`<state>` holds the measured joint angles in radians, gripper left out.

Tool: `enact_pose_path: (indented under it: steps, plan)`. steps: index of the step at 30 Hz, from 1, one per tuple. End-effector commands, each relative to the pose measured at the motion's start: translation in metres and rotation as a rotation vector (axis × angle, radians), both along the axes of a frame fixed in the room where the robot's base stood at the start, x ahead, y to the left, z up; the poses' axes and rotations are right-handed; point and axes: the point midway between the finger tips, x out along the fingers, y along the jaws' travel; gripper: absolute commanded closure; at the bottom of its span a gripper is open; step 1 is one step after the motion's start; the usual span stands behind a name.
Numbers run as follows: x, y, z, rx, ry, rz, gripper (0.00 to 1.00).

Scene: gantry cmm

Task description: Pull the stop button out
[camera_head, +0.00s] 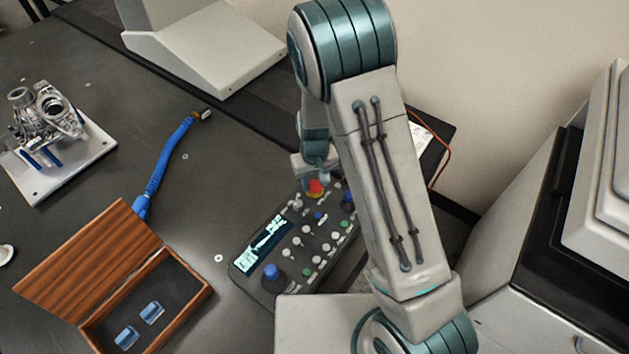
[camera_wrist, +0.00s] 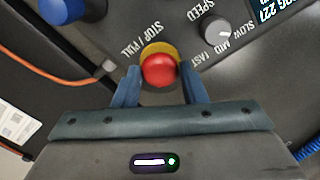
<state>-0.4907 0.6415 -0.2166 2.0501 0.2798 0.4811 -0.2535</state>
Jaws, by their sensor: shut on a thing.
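The stop button (camera_wrist: 159,70) is a round red knob on a yellow base, on the dark control panel beside the label STOP / PULL. In the head view the stop button (camera_head: 315,187) shows at the far end of the control panel (camera_head: 262,226), just below my gripper (camera_head: 318,176). In the wrist view my gripper (camera_wrist: 160,88) has one blue finger on each side of the red knob and is shut on it. The exact contact of the fingertips is hard to see.
A speed knob (camera_wrist: 217,30) and a blue knob (camera_wrist: 62,10) flank the button. An open wooden box (camera_head: 190,301) with blue blocks, a blue cable (camera_head: 168,160) and a metal part on a white plate (camera_head: 75,165) lie left on the dark table. An orange cable (camera_wrist: 50,76) runs nearby.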

Motion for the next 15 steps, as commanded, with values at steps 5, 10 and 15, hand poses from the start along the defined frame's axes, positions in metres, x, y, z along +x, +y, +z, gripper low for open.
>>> enact_pose_path:
  steps: [5,10,15]
  plan:
    - [0.0018,0.0009,0.0044,0.003,-0.005,0.000,1.00]
    - [0.0020,0.0010,0.0044,0.003,-0.005,0.000,0.41]
    - [0.0016,0.0006,0.0035,0.003,-0.004,0.000,0.41]
